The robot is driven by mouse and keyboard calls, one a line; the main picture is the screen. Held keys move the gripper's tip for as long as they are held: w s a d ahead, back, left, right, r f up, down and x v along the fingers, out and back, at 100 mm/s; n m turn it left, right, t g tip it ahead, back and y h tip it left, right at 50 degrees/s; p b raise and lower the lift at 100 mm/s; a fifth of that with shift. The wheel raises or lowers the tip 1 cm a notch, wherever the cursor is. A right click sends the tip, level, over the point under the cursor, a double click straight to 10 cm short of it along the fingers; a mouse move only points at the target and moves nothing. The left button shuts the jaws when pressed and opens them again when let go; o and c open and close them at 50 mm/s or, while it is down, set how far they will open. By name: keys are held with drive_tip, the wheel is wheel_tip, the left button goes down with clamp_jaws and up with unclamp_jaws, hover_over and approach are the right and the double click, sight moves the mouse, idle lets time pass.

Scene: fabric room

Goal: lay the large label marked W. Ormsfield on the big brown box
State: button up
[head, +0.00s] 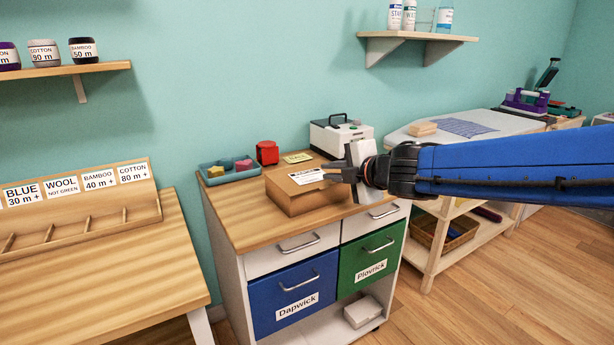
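The big brown box (292,201) sits on the wooden top of the cabinet. A white label (307,176) with dark print shows at the box's top, but the print is too small to read. My gripper (332,175) reaches in from the right, with its dark fingers at the label's right end, above the right part of the box. I cannot tell whether the fingers are shut on the label or whether the label lies flat on the box.
A blue-grey tray (230,171) with small blocks, a red object (267,153), a yellow card (297,157) and a white-and-black machine (339,134) stand behind the box. Blue and green drawers (372,258) are below. An ironing board (462,124) is at right.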

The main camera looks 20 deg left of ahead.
drive_tip(key=shift+s+d, duration=0.15)
drive_tip(key=shift+d, duration=0.05)
drive_tip(key=shift+r, duration=0.1)
